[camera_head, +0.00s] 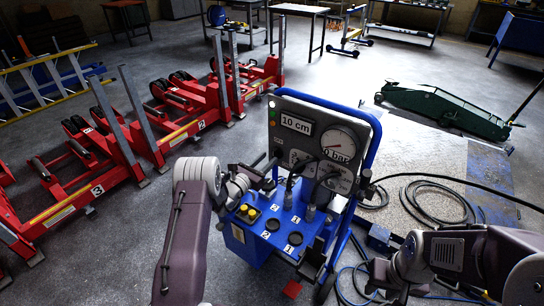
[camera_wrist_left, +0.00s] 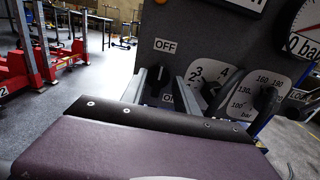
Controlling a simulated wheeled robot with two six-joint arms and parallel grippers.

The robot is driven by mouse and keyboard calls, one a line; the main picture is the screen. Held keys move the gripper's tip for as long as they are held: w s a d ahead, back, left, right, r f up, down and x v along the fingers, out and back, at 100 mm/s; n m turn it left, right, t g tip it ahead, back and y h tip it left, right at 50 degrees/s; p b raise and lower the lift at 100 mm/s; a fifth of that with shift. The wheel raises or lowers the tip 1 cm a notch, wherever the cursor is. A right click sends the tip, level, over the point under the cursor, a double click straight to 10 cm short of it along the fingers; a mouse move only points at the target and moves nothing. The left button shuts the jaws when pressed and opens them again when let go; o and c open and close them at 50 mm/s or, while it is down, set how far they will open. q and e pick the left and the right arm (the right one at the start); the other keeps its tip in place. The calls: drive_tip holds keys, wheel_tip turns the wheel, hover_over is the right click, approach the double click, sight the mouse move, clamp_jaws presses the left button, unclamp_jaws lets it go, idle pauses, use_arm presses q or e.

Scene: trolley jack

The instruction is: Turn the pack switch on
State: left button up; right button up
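The blue pack (camera_head: 262,232) carries a dark upright panel (camera_head: 322,118) with a "10 cm" display, a round gauge reading near 0 bar and dials. My left gripper (camera_head: 268,172) is at the panel's left edge.
Numbered dials (camera_wrist_left: 205,84) sit just right of the fingers. Black hoses (camera_head: 430,200) and blue cables lie on the floor right of the pack. A green trolley jack (camera_head: 445,108) stands behind at right. Red lifting frames (camera_head: 150,130) stand at left, with clear floor between.

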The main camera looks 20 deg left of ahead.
sight(273, 154)
use_arm(q)
drive_tip(key=x, duration=0.3)
drive_tip(key=shift+w+d, duration=0.15)
drive_tip(key=shift+w, duration=0.25)
clamp_jaws()
